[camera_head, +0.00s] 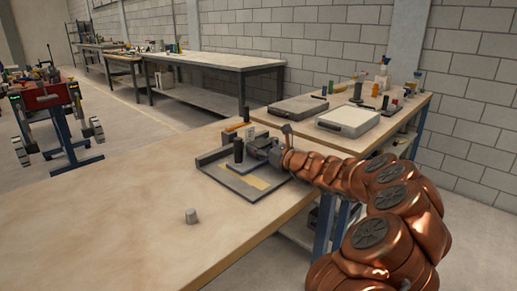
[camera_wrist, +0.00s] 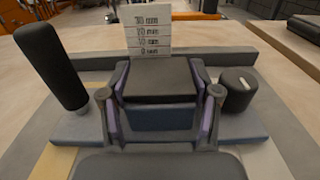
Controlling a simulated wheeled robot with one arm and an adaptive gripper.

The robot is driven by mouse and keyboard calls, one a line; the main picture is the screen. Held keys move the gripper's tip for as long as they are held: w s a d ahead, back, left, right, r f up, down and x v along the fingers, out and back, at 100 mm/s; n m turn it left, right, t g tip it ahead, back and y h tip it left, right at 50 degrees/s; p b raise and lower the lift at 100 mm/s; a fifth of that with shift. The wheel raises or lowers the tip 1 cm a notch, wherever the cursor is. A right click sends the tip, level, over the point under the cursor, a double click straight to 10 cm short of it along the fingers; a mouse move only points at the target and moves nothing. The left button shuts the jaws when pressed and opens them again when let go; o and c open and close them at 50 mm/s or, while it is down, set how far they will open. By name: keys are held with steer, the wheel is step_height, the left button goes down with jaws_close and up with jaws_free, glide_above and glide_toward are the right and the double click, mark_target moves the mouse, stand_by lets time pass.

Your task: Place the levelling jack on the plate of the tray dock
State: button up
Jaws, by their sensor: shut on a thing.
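My gripper (camera_head: 268,150) is over the back right part of the tray dock (camera_head: 212,160), a low grey tray with raised edges on the bench. In the wrist view my gripper (camera_wrist: 160,100) is shut on a dark block, which looks like the levelling jack (camera_wrist: 160,82). The block sits between the two purple-edged fingers. Its underside is hidden, so I cannot tell whether it touches the plate. A blue-grey plate (camera_wrist: 250,128) shows below the gripper. A black upright post (camera_head: 238,151) stands left of the gripper, and a black knob (camera_wrist: 238,88) is to its right.
A card with millimetre marks (camera_wrist: 149,37) stands behind the held block. An orange item (camera_head: 237,127) lies behind the dock. Grey trays (camera_head: 348,121) and bottles crowd the bench at the back right.

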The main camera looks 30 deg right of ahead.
stand_by(0.3)
steer(key=o, duration=1.7)
steer(key=shift+c, duration=0.2)
steer(key=shift+s+r, duration=0.1)
steer(key=shift+s, duration=0.05)
steer(key=p+v, duration=0.1)
steer(key=v, duration=1)
steer(key=shift+s+d, duration=0.1)
steer(key=shift+s, duration=0.25)
